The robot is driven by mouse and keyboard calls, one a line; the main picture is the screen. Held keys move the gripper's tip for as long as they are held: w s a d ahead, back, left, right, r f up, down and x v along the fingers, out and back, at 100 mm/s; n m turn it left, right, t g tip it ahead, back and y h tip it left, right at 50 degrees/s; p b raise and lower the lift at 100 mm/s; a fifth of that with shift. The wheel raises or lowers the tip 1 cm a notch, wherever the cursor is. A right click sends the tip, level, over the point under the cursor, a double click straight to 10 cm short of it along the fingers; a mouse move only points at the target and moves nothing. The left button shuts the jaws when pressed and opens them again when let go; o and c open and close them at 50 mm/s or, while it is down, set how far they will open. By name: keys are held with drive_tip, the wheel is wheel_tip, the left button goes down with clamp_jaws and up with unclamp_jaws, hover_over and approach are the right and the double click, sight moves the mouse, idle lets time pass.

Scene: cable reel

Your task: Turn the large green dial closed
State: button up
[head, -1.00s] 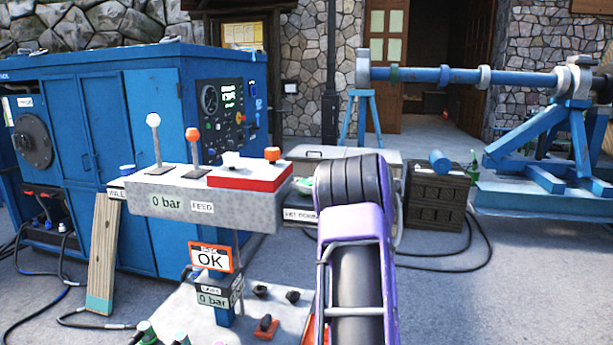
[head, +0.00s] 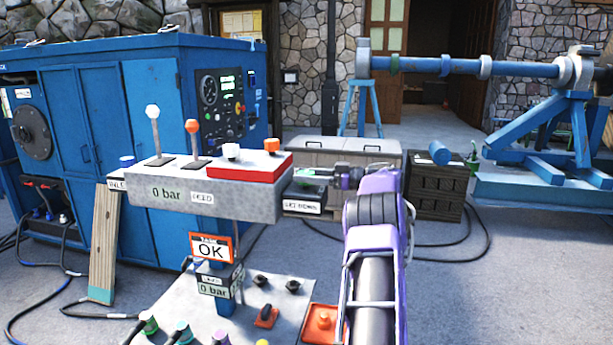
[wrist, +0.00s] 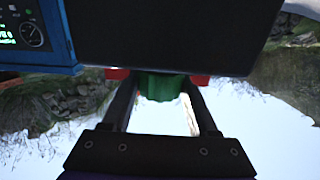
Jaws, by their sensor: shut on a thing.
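The green dial (wrist: 160,86) is in the wrist view, against the edge of a dark box (wrist: 165,35). My gripper (wrist: 159,77) has its two dark fingers with red tips on either side of the dial, closed on it. In the head view, the green dial (head: 306,172) shows small on the labelled box right of the control console. My gripper (head: 326,174) reaches it from the right, partly behind my purple arm. The dial's markings and exact angle cannot be read.
The control console (head: 205,205) with levers and a red panel stands close left of my gripper. A blue cabinet (head: 95,110) is behind it. A dark crate (head: 436,190) and blue reel stand (head: 545,195) are to the right. Cables lie on the ground.

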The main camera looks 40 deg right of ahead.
drive_tip(key=shift+a, duration=0.1)
drive_tip(key=o, duration=1.4)
drive_tip(key=shift+w, duration=0.1)
drive_tip(key=shift+c, duration=0.2)
drive_tip(key=v, duration=1.7)
drive_tip(key=shift+d, duration=0.25)
